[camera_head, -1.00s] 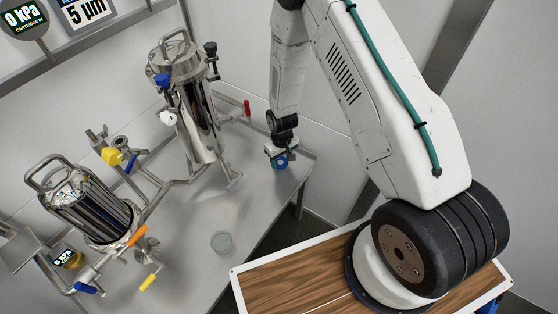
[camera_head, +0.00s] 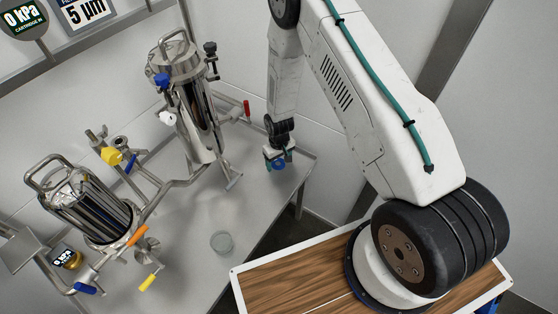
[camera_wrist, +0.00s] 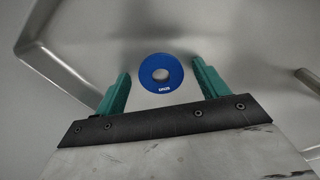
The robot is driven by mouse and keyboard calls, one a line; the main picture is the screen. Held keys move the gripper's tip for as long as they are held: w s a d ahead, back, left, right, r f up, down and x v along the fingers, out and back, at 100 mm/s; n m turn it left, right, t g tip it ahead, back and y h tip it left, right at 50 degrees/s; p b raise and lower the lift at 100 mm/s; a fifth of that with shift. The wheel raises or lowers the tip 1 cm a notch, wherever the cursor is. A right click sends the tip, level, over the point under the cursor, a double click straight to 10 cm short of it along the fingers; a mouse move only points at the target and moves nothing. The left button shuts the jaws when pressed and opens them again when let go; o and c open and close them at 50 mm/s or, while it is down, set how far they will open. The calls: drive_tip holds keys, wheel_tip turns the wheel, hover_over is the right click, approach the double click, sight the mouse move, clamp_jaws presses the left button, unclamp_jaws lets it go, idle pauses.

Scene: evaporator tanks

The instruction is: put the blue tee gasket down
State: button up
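The blue tee gasket (camera_wrist: 148,72) is a flat blue ring with a small centre hole and white marking. In the wrist view it appears flat against the grey metal table, between the fingertips. My gripper (camera_wrist: 161,68) has two teal fingers spread apart, with a clear gap on each side of the ring. In the head view my gripper (camera_head: 279,156) is low over the right end of the table, with the gasket (camera_head: 278,166) showing blue at its fingers. Exact contact with the table is hard to tell there.
The metal table (camera_head: 195,240) has a raised rim on the right. A tall steel housing (camera_head: 195,110) stands left of my gripper, with a red-handled valve (camera_head: 246,109) close by.

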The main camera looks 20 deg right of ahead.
drive_tip(key=shift+r, duration=0.15)
wheel_tip(320, 180, up, 12)
wheel_tip(320, 180, up, 14)
hover_over(279, 164)
drive_tip(key=s, duration=0.1)
drive_tip(key=s+d+r+m, duration=0.1)
drive_tip(key=s+r, duration=0.3)
drive_tip(key=r, duration=0.4)
drive_tip(key=s+d+r, duration=0.1)
drive_tip(key=s+r, duration=0.3)
drive_tip(key=r, duration=0.4)
drive_tip(key=s+r, duration=0.4)
drive_tip(key=s, duration=0.3)
drive_tip(key=s+d+r+m, duration=0.1)
drive_tip(key=s+r, duration=0.3)
drive_tip(key=s, duration=0.4)
drive_tip(key=s+r+t, duration=0.1)
drive_tip(key=s+r, duration=0.3)
drive_tip(key=s, duration=0.4)
drive_tip(key=shift+s+d+m, duration=0.2)
drive_tip(key=shift+m, duration=0.2)
drive_tip(key=shift+r, duration=0.1)
